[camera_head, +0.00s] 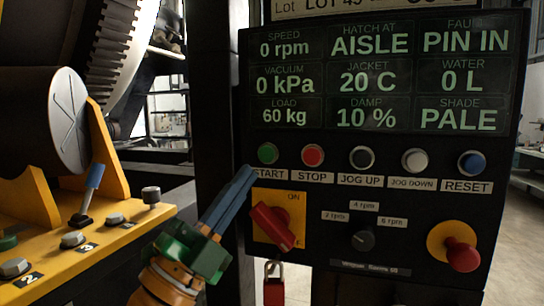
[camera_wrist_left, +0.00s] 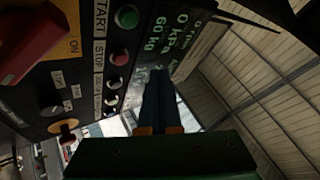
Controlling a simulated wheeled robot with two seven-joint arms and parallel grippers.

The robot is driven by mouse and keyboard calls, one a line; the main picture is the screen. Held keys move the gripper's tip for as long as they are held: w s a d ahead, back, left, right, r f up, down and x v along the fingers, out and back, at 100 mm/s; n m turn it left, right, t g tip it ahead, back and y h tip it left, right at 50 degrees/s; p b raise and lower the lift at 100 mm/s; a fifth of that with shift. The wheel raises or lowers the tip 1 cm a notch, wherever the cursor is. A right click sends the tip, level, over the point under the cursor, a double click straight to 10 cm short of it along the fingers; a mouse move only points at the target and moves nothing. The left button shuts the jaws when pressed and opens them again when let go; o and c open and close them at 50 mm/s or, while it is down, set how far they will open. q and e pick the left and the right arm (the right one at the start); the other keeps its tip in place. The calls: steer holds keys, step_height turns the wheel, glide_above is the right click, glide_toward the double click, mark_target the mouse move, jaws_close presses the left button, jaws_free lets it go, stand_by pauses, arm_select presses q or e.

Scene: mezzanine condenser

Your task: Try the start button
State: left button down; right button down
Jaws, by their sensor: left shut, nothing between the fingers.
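The start button (camera_head: 268,153) is a green round push button on the black control panel (camera_head: 300,220), above the START label, at the left end of a row of buttons. In the left wrist view the green button (camera_wrist_left: 127,17) shows near the top. My left gripper (camera_head: 248,172) is shut and empty, its blue fingers pointing up and right. Its tips are just below and left of the green button and overlap the START label in the head view. I cannot tell whether they touch the panel. In the wrist view the fingers (camera_wrist_left: 157,80) show together. My right gripper is not in view.
The red STOP button (camera_head: 312,155) is right of the green one. Below are a red rotary switch (camera_head: 272,225) on a yellow plate, a red padlock (camera_head: 273,285) and a red mushroom button (camera_head: 461,254). The display (camera_head: 380,75) reads 0 rpm. A yellow bracket (camera_head: 90,250) stands left.

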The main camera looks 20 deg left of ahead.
mark_target(267, 154)
arm_select(q)
steer(key=shift+s+a+r+m+h, duration=0.1)
steer(key=shift+a+r+m+h, duration=0.2)
steer(key=shift+a+r, duration=0.3)
steer(key=shift+f, duration=0.1)
steer(key=shift+w+d+p, duration=0.2)
steer(key=shift+w+p, duration=0.25)
steer(key=shift+w, duration=3.8)
steer(key=shift+w, duration=0.15)
steer(key=shift+w, duration=0.2)
